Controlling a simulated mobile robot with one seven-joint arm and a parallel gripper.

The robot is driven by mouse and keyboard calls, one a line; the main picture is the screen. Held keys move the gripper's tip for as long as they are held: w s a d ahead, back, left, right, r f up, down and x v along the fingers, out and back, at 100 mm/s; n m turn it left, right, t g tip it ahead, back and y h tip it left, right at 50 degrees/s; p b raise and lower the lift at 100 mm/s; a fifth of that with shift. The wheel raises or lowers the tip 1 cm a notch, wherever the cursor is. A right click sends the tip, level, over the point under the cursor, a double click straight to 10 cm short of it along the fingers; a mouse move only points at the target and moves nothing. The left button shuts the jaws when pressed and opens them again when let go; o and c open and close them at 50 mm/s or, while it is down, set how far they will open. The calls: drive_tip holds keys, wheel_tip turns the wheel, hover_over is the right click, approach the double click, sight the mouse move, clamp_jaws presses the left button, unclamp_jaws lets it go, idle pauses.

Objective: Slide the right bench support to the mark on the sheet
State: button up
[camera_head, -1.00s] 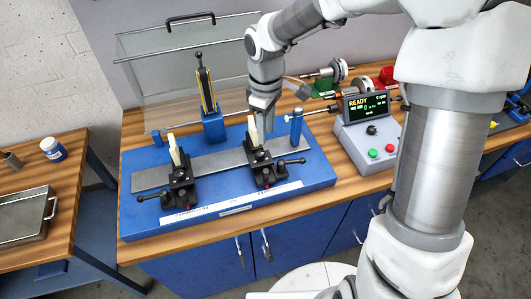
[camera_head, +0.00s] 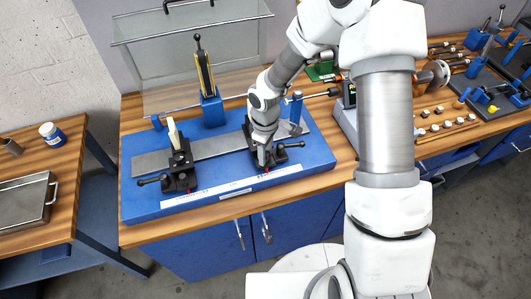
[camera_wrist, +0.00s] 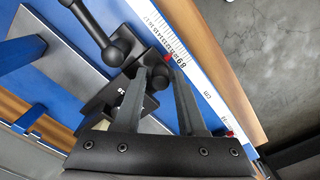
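The right bench support (camera_head: 284,155) is a black block on the grey rail (camera_head: 222,145) of the blue bench, with a side lever ending in a ball. My gripper (camera_head: 264,160) is lowered over its front side and hides part of it. In the wrist view, my two fingers (camera_wrist: 158,66) are apart. A black ball knob (camera_wrist: 157,77) of the support shows between them; I cannot tell if they touch it. A red pointer (camera_wrist: 167,57) sits by the numbered scale (camera_wrist: 185,72) on the white strip. The sheet with the mark is not identifiable.
The left support (camera_head: 180,166) stands on the rail with a pale upright piece. A blue post (camera_head: 211,105) and a clear guard (camera_head: 190,45) are behind. A second red spot (camera_wrist: 229,133) lies along the strip. A tray (camera_head: 22,205) is on the left table.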

drive_tip(key=shift+f, duration=0.25)
clamp_jaws()
idle(1.4)
